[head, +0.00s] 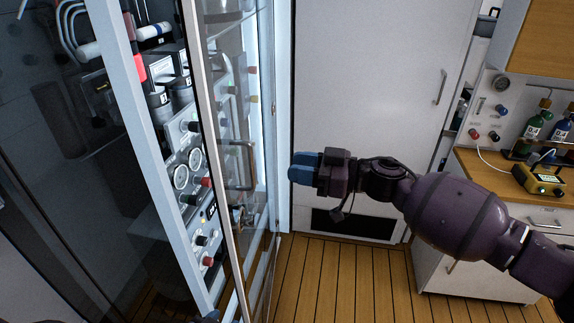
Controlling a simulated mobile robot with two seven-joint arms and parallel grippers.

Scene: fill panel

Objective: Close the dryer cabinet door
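The dryer cabinet stands at the left of the head view, with a pale blue frame post (134,105). Its glass door (228,110) stands open, its metal-edged free side towards me and its far side near the right post. A bar handle (250,165) shows on the door. Gauges and fittings (188,170) show inside the cabinet. My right gripper (303,171) is to the right of the door, apart from it, empty. Its blue fingers point left and look closed together. A small dark blue tip at the bottom edge may be my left gripper (208,317); its state is hidden.
A tall white door panel (368,75) with a handle is behind my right gripper. A wooden counter (497,174) with bottles and a yellow device (540,180) stands at the right. Plank floor (335,280) is clear between the cabinet and the counter.

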